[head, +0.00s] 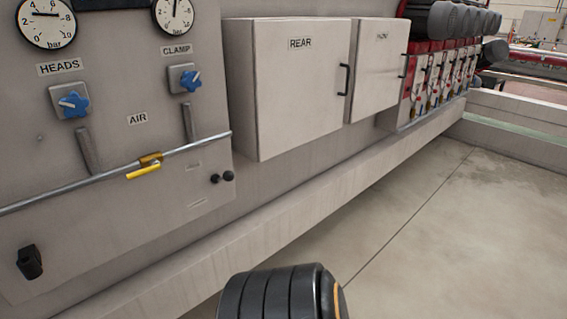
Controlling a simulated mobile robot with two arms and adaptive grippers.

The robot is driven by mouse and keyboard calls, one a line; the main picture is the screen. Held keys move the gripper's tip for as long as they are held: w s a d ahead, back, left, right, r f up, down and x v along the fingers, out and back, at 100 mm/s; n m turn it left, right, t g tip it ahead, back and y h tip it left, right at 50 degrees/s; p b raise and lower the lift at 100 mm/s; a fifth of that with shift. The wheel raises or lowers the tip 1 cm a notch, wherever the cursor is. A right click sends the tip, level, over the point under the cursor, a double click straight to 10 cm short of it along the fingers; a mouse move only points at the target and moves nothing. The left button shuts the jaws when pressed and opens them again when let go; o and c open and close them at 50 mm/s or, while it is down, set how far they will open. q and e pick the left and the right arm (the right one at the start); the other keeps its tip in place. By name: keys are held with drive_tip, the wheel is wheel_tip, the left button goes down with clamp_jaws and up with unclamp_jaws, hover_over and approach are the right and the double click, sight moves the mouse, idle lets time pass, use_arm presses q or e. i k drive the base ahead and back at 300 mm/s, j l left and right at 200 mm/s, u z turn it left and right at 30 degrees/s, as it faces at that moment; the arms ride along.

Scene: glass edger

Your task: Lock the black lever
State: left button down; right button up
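A black lever or rotary switch (30,262) is mounted on the grey panel at the lower left of the head view. It looks like a short black block with a knob-like top; I cannot tell whether it is locked. Neither of my grippers is in view. A black ribbed part with an orange ring, probably part of my own arm, shows at the bottom middle, apart from the panel in the picture.
The panel also carries pressure gauges (47,22), blue knobs (73,104) and a pipe with a yellow-handled valve (144,171). White cabinets, one marked REAR (297,90), stick out to the right. A grey ledge (270,222) runs below them. The concrete floor (430,240) at right is clear.

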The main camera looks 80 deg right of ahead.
sight(228, 175)
drive_tip(key=z, duration=2.2)
